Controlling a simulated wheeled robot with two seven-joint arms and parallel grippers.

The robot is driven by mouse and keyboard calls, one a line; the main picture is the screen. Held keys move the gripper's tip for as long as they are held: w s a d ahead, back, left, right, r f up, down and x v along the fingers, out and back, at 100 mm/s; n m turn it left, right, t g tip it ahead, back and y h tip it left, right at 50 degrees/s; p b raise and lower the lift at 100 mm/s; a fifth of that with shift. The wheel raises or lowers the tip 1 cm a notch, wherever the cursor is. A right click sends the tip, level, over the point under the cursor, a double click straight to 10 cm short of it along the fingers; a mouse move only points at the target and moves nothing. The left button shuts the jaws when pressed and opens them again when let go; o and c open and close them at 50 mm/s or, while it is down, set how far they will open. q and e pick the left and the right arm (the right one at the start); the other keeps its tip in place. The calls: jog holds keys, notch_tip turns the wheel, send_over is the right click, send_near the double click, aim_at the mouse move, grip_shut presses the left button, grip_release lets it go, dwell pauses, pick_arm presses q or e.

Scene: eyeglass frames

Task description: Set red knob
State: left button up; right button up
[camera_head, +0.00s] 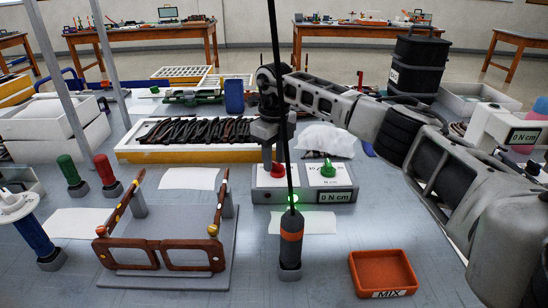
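The red knob (278,170) sits on the left half of a grey control box with white top plates (342,182). The box's display reads 0 N cm, and a green light shows at its front. My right gripper (272,158) points down right above the red knob, its fingertips at or very near it. The black cable of the screwdriver passes in front, so I cannot tell whether the fingers are closed on the knob. A green knob (328,168) stands on the right half of the box. My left gripper is not in view.
An orange-banded screwdriver (291,238) stands in a holder in front of the box. Brown eyeglass frames (160,254) rest on a grey fixture at left. An orange MIX tray (382,271) lies at front right. A white tray of dark temple pieces (140,140) is behind.

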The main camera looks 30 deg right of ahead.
jog(key=shift+f, duration=0.1)
grip_shut()
